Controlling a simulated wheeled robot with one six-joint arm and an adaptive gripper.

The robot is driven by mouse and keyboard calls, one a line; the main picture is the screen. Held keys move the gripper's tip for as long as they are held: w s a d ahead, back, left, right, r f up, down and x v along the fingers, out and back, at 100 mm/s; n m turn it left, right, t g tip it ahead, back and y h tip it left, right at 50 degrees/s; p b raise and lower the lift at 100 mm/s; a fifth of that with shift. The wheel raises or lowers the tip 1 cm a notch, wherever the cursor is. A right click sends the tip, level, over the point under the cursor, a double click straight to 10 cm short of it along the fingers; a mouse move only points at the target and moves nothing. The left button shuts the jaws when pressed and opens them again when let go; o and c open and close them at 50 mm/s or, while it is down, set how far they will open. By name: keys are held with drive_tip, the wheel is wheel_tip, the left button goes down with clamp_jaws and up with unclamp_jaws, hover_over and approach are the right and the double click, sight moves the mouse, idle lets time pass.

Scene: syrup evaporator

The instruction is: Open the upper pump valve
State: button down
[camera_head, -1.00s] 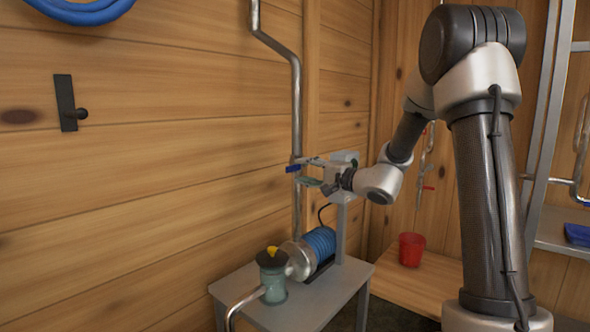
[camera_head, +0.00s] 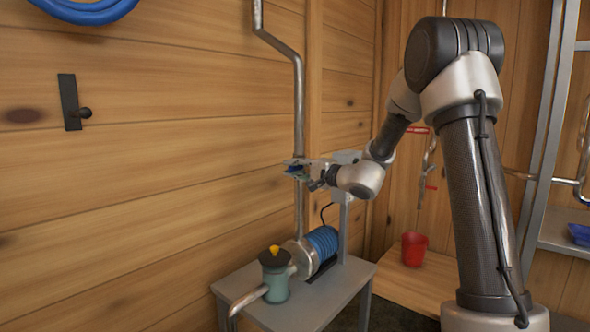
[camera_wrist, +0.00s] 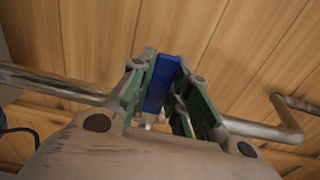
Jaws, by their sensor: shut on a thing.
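The upper pump valve has a blue lever handle (camera_wrist: 160,83) on the vertical steel pipe (camera_head: 299,110). In the wrist view the handle lies lengthwise between the green finger pads of my gripper (camera_wrist: 168,95), which is shut on it. In the head view my gripper (camera_head: 304,171) is at the pipe above the pump, and only a small part of the blue handle (camera_head: 293,169) shows between the fingers. The valve body is mostly hidden by my gripper.
The pump with its blue ribbed motor (camera_head: 322,243) and a green-grey canister (camera_head: 275,277) stand on a grey table (camera_head: 338,294) below. A grey post (camera_head: 343,228) rises behind my gripper. A red bucket (camera_head: 414,249) stands on a wooden bench to the right.

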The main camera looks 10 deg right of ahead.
drive_tip(key=shift+w+d+r+m, duration=0.1)
drive_tip(key=shift+r+m, duration=0.75)
drive_tip(key=shift+m, duration=0.65)
drive_tip(key=shift+w+d+r+m, duration=0.15)
drive_tip(key=shift+r+m, duration=0.25)
drive_tip(key=shift+m, duration=0.4)
drive_tip(key=shift+w+d+r+m, duration=0.15)
drive_tip(key=shift+r+m, duration=0.2)
drive_tip(key=shift+m, duration=0.45)
drive_tip(key=shift+s, duration=0.1)
drive_tip(key=c, duration=1.3)
unclamp_jaws()
drive_tip(key=v, duration=1.2)
